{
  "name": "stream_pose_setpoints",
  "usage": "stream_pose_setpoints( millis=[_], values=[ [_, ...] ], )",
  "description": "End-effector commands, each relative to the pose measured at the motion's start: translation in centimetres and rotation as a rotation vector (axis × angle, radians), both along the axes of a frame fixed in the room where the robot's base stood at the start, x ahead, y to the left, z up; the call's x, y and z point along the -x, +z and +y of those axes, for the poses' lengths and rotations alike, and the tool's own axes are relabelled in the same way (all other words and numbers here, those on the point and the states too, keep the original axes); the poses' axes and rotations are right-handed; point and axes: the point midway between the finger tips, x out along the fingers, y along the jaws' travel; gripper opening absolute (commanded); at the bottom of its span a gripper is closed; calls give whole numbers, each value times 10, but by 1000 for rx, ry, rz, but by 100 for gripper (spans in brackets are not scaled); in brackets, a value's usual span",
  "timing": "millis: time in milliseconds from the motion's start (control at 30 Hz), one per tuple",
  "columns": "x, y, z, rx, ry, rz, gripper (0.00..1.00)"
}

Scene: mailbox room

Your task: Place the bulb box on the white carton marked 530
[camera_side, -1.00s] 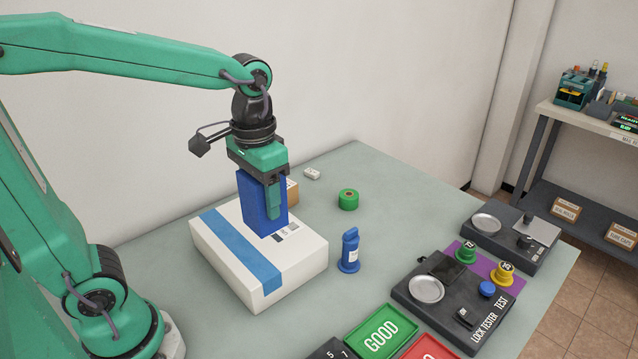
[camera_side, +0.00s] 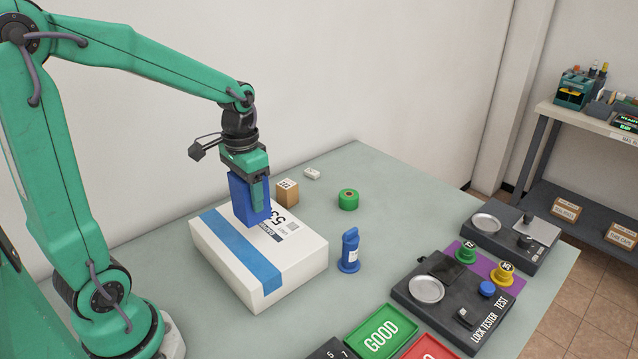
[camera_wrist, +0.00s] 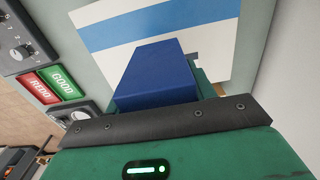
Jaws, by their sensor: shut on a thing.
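The blue bulb box (camera_side: 249,198) is upright in my gripper (camera_side: 259,197), which is shut on it. The box is over the back part of the white carton (camera_side: 302,262); I cannot tell whether its underside touches the top. The carton lies flat, with a blue stripe and printing that reads 53 before the box hides the rest. In the wrist view the bulb box (camera_wrist: 158,72) shows in front of the striped carton (camera_wrist: 215,40), its lower end hidden.
A small brown box (camera_side: 287,194), a white piece (camera_side: 312,174) and a green roll (camera_side: 348,199) are behind the carton. A lock tester (camera_side: 450,305) and a green GOOD tray (camera_side: 377,332) are at the front right.

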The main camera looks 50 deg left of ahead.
Motion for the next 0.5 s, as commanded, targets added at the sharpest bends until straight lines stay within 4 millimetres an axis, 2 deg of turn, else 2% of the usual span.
stream_pose_setpoints(
  millis=[267,500],
  values=[
    [-1,-4,3,0,-1,0,30],
    [0,-26,3,1,-1,3,30]
  ],
)
